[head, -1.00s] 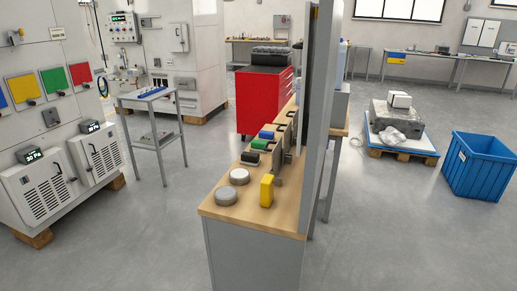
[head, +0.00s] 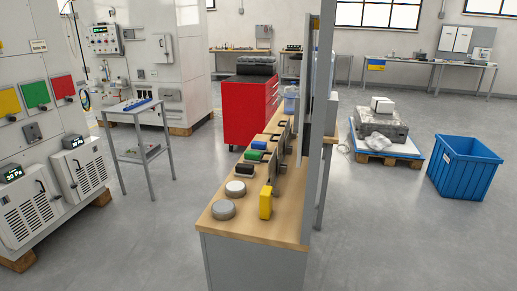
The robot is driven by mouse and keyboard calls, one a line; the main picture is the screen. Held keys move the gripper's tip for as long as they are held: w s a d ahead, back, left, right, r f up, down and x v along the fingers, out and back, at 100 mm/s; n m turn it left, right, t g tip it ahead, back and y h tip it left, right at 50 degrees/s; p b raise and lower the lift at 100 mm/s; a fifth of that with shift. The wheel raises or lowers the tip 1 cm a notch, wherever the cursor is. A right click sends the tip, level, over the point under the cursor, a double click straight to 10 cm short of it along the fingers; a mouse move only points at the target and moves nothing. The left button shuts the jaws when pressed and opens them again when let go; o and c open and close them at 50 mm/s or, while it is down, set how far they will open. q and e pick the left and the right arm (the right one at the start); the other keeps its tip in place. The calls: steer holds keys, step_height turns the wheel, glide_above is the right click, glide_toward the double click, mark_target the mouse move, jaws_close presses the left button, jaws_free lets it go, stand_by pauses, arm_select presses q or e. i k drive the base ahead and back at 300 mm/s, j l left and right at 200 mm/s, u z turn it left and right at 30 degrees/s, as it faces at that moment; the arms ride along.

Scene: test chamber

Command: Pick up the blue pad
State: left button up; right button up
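A small blue pad (head: 259,145) lies on the wooden top of a narrow workbench (head: 285,226), toward its far part. A green pad (head: 254,155) lies just in front of it and a black one (head: 244,169) nearer still. The blue pad is small in the view and its finer shape cannot be made out. Neither of my grippers shows in the head view, so nothing can be seen of what they hold.
Two round discs, white (head: 235,188) and grey (head: 223,209), and a yellow block (head: 265,204) stand at the bench's near end. A tall grey panel (head: 315,130) rises along its right side. Open floor lies left of the bench, before a small table (head: 128,109).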

mark_target(261, 146)
steer(key=u, duration=1.4)
steer(key=z, duration=1.4)
steer(key=i+j+u, duration=0.35)
steer(key=u, duration=0.15)
steer(key=i+j+u, duration=0.55)
steer(key=i+u, duration=0.4)
steer(key=i+z, duration=0.25)
steer(key=i+j+z, duration=0.2)
steer(key=i, duration=0.25)
